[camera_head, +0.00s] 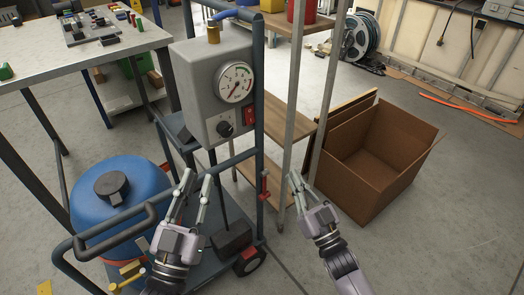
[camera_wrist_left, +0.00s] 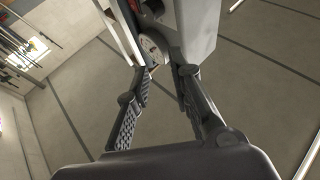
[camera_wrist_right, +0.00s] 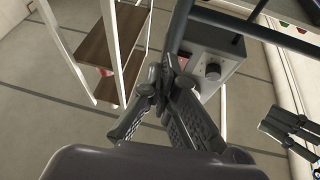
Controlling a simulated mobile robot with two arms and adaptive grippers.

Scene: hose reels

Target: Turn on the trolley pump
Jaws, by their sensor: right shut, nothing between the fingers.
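The trolley pump has a grey control box (camera_head: 200,90) with a round gauge (camera_head: 234,82), a black knob (camera_head: 225,128) and a red switch (camera_head: 249,115). A blue tank (camera_head: 125,200) sits low on the trolley. My left gripper (camera_head: 196,182) is open and empty, below and in front of the box; part of the gauge (camera_wrist_left: 153,48) shows beyond its fingers in the left wrist view. My right gripper (camera_head: 296,178) is shut and empty, right of the trolley frame and below the switch. The knob (camera_wrist_right: 211,71) also shows in the right wrist view.
A blue-grey trolley frame post (camera_head: 258,90) stands beside the switch. A shelf unit (camera_head: 290,125) is just behind it. An open cardboard box (camera_head: 375,165) stands right of that. A worktable (camera_head: 25,45) is at the left. The front right floor is clear.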

